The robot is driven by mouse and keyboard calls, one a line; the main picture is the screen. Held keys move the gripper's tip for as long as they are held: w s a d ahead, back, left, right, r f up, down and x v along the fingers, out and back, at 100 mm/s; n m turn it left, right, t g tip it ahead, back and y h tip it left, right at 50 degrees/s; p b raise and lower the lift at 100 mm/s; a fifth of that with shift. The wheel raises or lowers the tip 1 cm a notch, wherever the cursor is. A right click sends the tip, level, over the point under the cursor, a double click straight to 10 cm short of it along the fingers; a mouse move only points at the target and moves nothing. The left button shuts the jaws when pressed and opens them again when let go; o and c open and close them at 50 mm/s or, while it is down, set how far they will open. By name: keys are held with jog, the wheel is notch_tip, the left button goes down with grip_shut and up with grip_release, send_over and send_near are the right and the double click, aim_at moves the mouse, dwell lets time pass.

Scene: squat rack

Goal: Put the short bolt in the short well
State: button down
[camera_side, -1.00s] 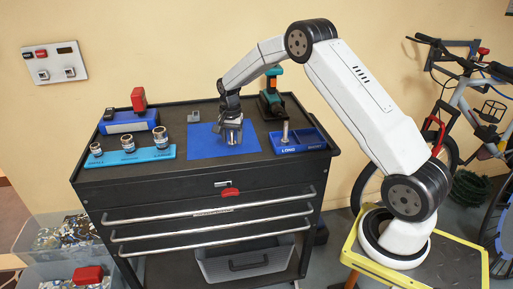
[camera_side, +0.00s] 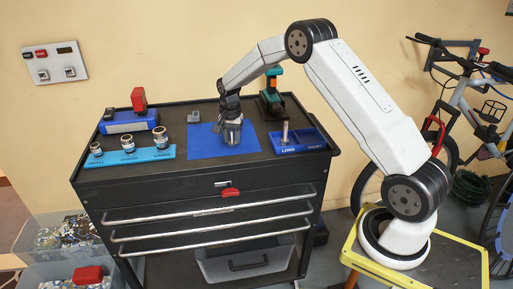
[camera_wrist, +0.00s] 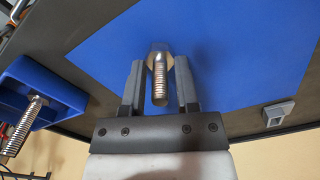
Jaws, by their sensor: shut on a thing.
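The short bolt (camera_wrist: 160,82), silver and threaded, is between the fingers of my gripper (camera_wrist: 160,68) in the wrist view, its head end by the blue mat (camera_wrist: 235,45). The blue bolt tray (camera_side: 309,137) stands right of the mat, with a LONG and a SHORT label. A long bolt (camera_side: 285,132) stands upright at its LONG side; the tray (camera_wrist: 65,93) and that bolt (camera_wrist: 22,125) show at left in the wrist view.
A light blue socket rail (camera_side: 130,157) with sockets lies at left on the black cart top. Behind it is a blue box with a red item (camera_side: 138,98). A small grey block (camera_side: 193,116) and a green-black drill (camera_side: 271,98) stand at the back.

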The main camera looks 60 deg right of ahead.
jog(key=shift+r, duration=0.1)
jog(key=shift+r, duration=0.85)
jog(key=s+a+r, duration=0.3)
jog(key=s+r, duration=0.8)
jog(key=s, duration=0.2)
jog(key=shift+s+a, duration=0.25)
jog(key=shift+a, duration=0.05)
